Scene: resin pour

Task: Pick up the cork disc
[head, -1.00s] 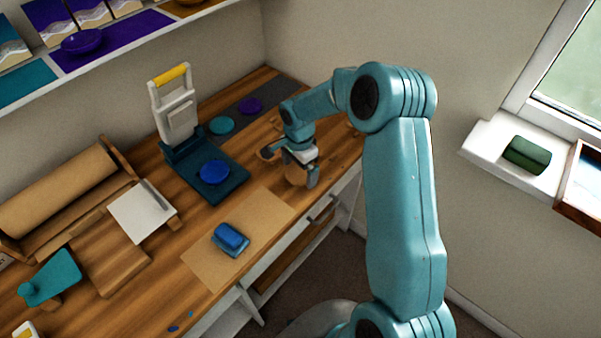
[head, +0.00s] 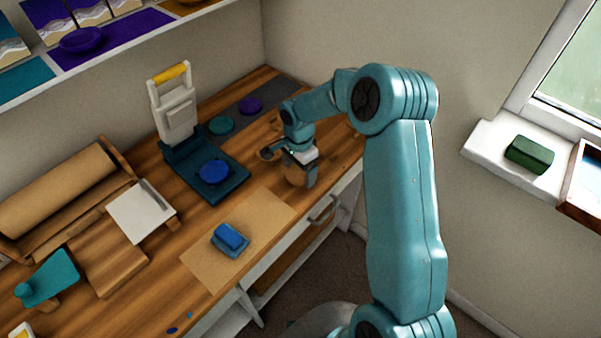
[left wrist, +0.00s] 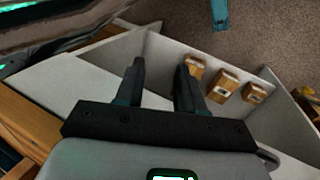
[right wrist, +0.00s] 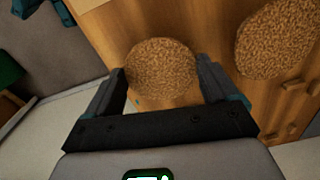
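The cork disc (right wrist: 160,70) is a round, speckled brown piece seen over the wooden bench in the right wrist view. My right gripper (right wrist: 161,72) has one finger on each side of it, both against its edges, so it looks shut on the disc. No lift off the bench can be made out. In the head view my right gripper (head: 301,168) is low over the bench's right part, and the cork disc (head: 294,176) shows partly behind its fingers. My left gripper (left wrist: 160,78) is open and empty, above the floor and a white open-topped compartment.
A second cork piece (right wrist: 275,40) lies close to the right finger. A drawer handle (head: 323,210) is below the bench edge.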

